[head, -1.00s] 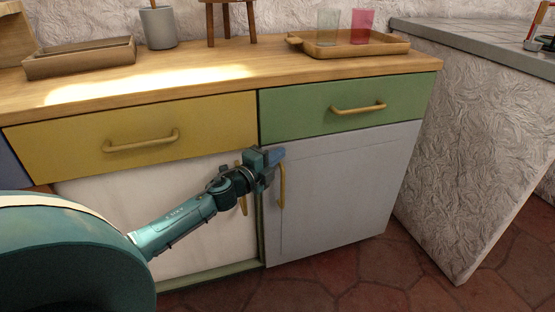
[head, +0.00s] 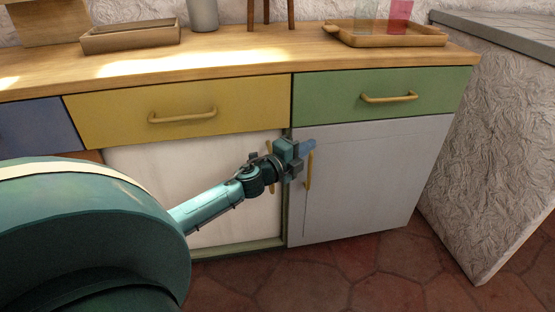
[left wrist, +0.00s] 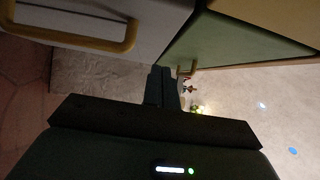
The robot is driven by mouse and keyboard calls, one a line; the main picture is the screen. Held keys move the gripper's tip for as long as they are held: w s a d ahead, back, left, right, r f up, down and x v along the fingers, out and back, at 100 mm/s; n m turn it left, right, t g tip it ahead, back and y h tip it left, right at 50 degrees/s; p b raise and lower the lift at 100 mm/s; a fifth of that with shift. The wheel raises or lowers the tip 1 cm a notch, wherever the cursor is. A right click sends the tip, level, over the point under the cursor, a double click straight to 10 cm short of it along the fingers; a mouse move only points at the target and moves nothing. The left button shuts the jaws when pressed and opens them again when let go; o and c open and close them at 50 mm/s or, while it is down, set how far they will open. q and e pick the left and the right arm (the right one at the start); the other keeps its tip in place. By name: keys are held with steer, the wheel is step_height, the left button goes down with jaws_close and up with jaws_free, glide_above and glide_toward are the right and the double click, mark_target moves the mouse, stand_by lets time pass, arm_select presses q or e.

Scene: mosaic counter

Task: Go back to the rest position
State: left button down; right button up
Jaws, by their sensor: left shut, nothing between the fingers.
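My left gripper (head: 305,147) is in front of the cabinet, near the top of the gap between the white door (head: 195,190) and the grey door (head: 370,185). Its fingers are shut and empty. The yellow handle (head: 309,170) of the grey door is just beside and below the fingertips; whether they touch it cannot be told. In the left wrist view the shut fingers (left wrist: 163,88) point away from the camera, with a yellow handle (left wrist: 75,32) at upper left, apart from them. My right gripper is not in view.
A green drawer (head: 385,95) and a yellow drawer (head: 185,110) sit above the doors, both shut. The wooden counter holds a tray (head: 385,38) with two cups and a shallow box (head: 130,36). A rough white block (head: 490,150) stands at right. Tiled floor lies clear below.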

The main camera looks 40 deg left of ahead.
arm_select(q)
steer(key=s+a+p, duration=0.1)
steer(key=s+a, duration=0.2)
steer(key=s, duration=0.5)
steer(key=shift+a+f, duration=0.15)
steer(key=shift+a, duration=0.25)
